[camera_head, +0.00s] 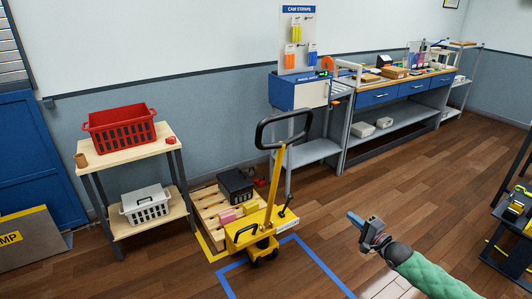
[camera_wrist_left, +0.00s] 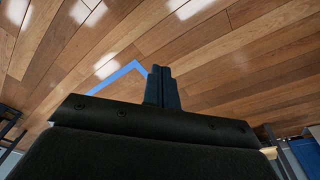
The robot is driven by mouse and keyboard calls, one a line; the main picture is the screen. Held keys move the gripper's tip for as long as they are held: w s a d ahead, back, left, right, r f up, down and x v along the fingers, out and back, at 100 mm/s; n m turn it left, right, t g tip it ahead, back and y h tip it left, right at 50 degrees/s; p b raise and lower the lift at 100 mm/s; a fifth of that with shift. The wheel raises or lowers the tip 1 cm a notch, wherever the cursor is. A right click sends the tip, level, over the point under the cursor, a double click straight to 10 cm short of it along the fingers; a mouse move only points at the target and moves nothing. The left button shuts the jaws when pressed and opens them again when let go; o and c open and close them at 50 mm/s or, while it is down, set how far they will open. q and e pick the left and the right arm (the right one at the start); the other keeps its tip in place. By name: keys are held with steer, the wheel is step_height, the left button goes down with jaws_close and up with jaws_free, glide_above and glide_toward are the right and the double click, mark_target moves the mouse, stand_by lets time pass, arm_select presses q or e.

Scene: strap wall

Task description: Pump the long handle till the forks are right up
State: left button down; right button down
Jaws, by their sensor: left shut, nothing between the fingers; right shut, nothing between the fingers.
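The yellow pallet jack (camera_head: 250,232) stands at the lower middle of the head view, its forks hidden under a wooden pallet (camera_head: 210,205). Its long yellow handle (camera_head: 274,185) rises steeply, slightly tilted, to a black loop grip (camera_head: 284,131). My right gripper (camera_head: 352,217) is shut and empty, to the right of the jack and apart from the handle. My left gripper (camera_wrist_left: 163,72) shows only in the left wrist view, shut and empty over the floor. How high the forks are cannot be made out.
The pallet carries a black case (camera_head: 235,186) and small boxes. A wooden shelf stand (camera_head: 125,153) with a red crate (camera_head: 121,128) is at the left. A workbench (camera_head: 400,88) lines the back wall.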

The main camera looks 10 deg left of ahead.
arm_select(q)
steer(key=w+a+r+t, duration=0.2)
steer(key=w+r, duration=0.6)
steer(key=w, duration=0.6)
steer(key=w+a+r+t, duration=0.2)
steer(key=w+r, duration=0.6)
steer(key=w, duration=0.6)
steer(key=w+a+r+t, duration=0.2)
steer(key=w+r, duration=0.6)
steer(key=w, duration=0.7)
steer(key=w+a+r+n+t+h, duration=0.2)
steer(key=w+r+n+h, duration=0.15)
steer(key=w+r, duration=0.7)
steer(key=w+a+r+n+t+h, duration=0.3)
steer(key=w+r, duration=0.4)
steer(key=r, duration=0.6)
steer(key=w+r+n+t+h, duration=0.1)
steer(key=w+r+n+h, duration=0.3)
steer(key=w+r, duration=0.65)
steer(key=w+d+m+h, duration=0.1)
steer(key=w+d, duration=0.2)
steer(key=d, duration=0.7)
steer(key=shift+w+r, duration=0.25)
